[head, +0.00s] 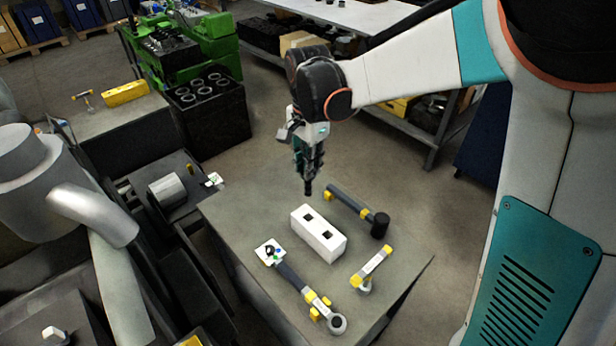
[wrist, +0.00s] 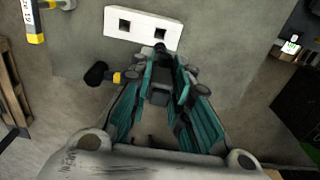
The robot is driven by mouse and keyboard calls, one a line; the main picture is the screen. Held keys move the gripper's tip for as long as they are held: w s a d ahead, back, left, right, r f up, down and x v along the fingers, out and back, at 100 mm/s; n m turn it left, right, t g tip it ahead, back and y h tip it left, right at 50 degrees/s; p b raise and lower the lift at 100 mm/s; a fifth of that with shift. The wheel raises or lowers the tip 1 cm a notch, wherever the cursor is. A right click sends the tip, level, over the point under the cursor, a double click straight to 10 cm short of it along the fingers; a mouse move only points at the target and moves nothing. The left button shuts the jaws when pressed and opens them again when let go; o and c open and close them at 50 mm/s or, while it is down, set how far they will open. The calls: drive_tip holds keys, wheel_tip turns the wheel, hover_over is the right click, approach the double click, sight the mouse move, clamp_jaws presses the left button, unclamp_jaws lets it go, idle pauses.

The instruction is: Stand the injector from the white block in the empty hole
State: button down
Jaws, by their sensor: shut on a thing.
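The white block (head: 325,246) lies on the grey table and has two square dark holes. Both holes look empty, and the block (wrist: 143,35) also shows at the top of the wrist view. My gripper (head: 307,172) is above the table, behind the block in the head view. It is shut on the injector (head: 308,187), a slim dark piece that points down, roughly upright and clear of the block. In the wrist view my gripper (wrist: 163,85) has its teal fingers close together, with the dark injector tip (wrist: 160,47) beyond them. Most of the injector is hidden by the fingers. I cannot make out another empty hole.
A black-headed hammer (head: 352,207) lies right of the block. A yellow-and-grey tool (head: 373,266) and a long dark tool with yellow collars (head: 293,279) lie nearer the front. A large pale pipe and dark engine parts stand at left. The table's back left is clear.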

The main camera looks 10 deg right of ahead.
drive_tip(key=shift+r+p, duration=0.3)
drive_tip(key=shift+r, duration=1.15)
wheel_tip(320, 180, up, 11)
drive_tip(key=p, duration=0.7)
